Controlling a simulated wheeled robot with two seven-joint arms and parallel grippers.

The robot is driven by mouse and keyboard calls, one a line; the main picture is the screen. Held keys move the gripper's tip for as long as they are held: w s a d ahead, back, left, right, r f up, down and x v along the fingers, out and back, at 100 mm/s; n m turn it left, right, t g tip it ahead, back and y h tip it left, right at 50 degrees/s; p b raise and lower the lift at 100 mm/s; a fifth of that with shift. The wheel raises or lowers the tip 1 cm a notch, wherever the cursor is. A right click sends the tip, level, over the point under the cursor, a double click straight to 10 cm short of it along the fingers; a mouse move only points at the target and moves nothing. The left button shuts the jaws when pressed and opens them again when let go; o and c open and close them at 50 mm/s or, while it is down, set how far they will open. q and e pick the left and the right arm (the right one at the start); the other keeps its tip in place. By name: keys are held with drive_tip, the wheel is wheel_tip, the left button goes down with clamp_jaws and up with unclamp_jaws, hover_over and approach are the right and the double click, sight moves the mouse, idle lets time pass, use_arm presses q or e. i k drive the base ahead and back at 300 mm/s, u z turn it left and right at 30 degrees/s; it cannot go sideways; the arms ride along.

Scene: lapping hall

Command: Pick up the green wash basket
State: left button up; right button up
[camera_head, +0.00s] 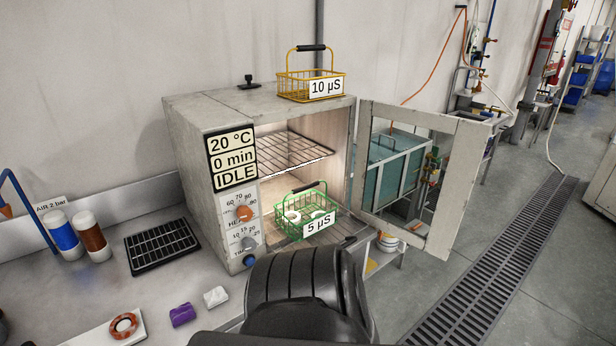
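The green wash basket (287,223) is a wire basket with a dark handle and a "5 µS" label. It sits low in the opening of the grey oven (207,122), below the wire rack, with a few pale ring-shaped parts in it. A black ribbed link of my arm rises at the bottom centre, just in front of the basket in the picture. Neither of my grippers can be seen, and no gripper shows on the basket.
The oven door (460,185) stands open to the right. A yellow basket (292,86) labelled "10 µS" stands on the oven top. A black tray (160,246), two bottles, a purple block (182,315) and a white block (215,297) lie on the bench. A floor grate (500,265) runs along the right.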

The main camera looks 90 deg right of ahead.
sight(310, 230)
drive_tip(key=z, duration=0.7)
drive_tip(key=i, duration=0.85)
drive_tip(key=z, duration=0.9)
